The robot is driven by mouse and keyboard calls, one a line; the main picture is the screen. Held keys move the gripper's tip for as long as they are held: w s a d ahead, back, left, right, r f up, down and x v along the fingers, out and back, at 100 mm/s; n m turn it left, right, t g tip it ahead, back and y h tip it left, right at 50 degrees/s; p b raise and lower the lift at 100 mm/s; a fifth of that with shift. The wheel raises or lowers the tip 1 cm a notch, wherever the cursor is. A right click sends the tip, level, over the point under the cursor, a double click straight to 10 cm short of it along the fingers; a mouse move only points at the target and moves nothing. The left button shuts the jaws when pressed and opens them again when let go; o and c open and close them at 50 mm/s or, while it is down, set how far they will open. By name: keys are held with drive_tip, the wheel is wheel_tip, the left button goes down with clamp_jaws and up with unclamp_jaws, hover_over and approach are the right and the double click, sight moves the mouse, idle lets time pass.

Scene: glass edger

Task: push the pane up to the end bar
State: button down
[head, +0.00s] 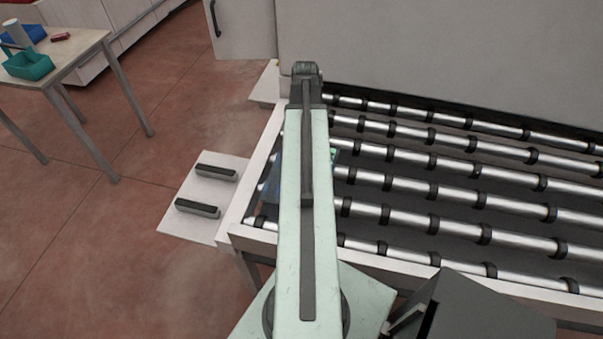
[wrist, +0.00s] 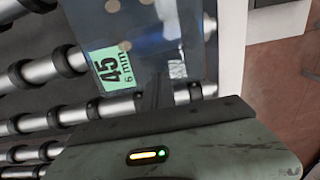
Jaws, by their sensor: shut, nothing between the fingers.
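The pane (wrist: 140,25) is a bluish see-through sheet with a green label reading 45, 6 mm. It lies on the rollers. In the head view a strip of the pane (head: 272,182) shows left of my arm; the rest is mostly hidden under the arm. The end bar (head: 262,165) is the pale rail at the roller bed's left end; it also shows in the wrist view (wrist: 232,50).
Metal rollers (head: 450,165) with black rings stretch right. A pale plate (head: 190,222) with two dark blocks juts out left of the bed. A grey machine panel (head: 440,60) stands behind. A table (head: 75,50) with blue and green bins is far left; open floor lies between.

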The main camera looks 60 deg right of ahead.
drive_tip(key=shift+f+b, duration=1.25)
drive_tip(key=shift+f, duration=0.1)
drive_tip(key=shift+r+p, duration=0.45)
drive_tip(key=shift+d, duration=0.15)
drive_tip(key=shift+w+d, duration=0.3)
drive_tip(key=shift+d, duration=0.55)
drive_tip(key=shift+w+d, duration=0.25)
drive_tip(key=shift+d, duration=0.55)
drive_tip(key=shift+w+d, duration=0.3)
drive_tip(key=shift+d, duration=0.55)
drive_tip(key=shift+f, duration=0.1)
drive_tip(key=shift+f+b, duration=0.75)
drive_tip(key=shift+b, duration=0.1)
